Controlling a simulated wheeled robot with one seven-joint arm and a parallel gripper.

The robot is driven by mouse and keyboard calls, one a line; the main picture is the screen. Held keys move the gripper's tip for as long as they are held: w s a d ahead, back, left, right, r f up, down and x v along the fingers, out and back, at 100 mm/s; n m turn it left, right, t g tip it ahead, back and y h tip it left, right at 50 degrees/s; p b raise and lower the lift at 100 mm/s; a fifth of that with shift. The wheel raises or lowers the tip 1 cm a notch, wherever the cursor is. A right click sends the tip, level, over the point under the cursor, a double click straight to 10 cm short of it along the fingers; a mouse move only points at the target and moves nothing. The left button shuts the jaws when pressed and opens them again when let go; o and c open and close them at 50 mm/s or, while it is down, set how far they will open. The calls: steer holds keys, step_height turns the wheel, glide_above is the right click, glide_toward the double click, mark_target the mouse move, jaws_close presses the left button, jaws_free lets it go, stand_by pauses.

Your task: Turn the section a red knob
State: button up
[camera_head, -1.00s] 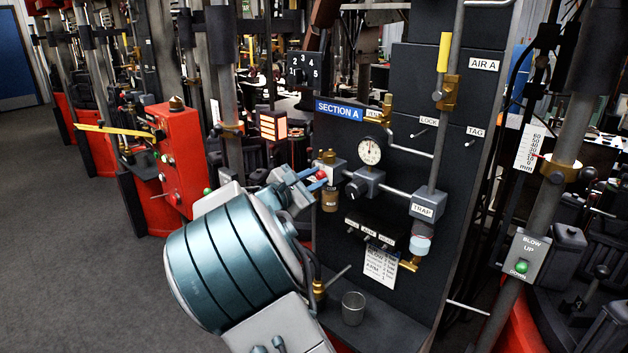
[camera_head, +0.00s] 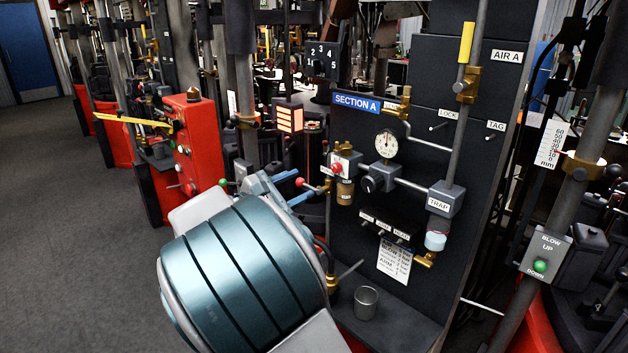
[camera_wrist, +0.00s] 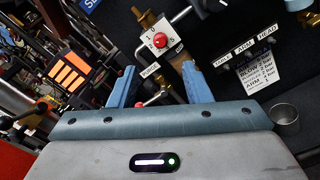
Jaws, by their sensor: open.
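The red knob (camera_head: 337,168) sits on a small white-faced valve block on the dark panel, below the blue SECTION A sign (camera_head: 356,103). In the wrist view the red knob (camera_wrist: 160,40) is beyond the fingertips, near the middle of the gap between them. My gripper (camera_head: 305,184) is open, with two blue fingers left of the block and apart from the knob. In the wrist view my gripper (camera_wrist: 158,68) holds nothing. A brass filter (camera_head: 345,192) hangs under the block. A red ball end (camera_head: 300,182) shows between the fingers in the head view.
A pressure gauge (camera_head: 387,145) and a dark regulator knob (camera_head: 373,184) are right of the block. A metal cup (camera_head: 366,302) stands on the ledge below. A red cabinet (camera_head: 197,145) stands at left. A TRAP unit (camera_head: 445,200) is farther right.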

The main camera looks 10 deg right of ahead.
steer(key=shift+v, duration=1.45)
steer(key=s+d+f+m+g+y+p, duration=0.1)
steer(key=s+d+f+m+g+y, duration=0.3)
steer(key=d, duration=0.3)
steer(key=s+d+f+m+g+y, duration=0.1)
steer(key=s+d+f+m+g, duration=0.25)
steer(key=s+d, duration=0.3)
steer(key=s+a+f+m+y+p, duration=0.1)
steer(key=s+m+y, duration=0.8)
steer(key=s, duration=0.9)
steer(key=shift+a+f+m+y+p, duration=0.4)
steer(key=shift+a+m, duration=0.3)
steer(key=shift+m, duration=0.35)
steer(key=shift+r, duration=0.1)
steer(key=shift+c, duration=0.3)
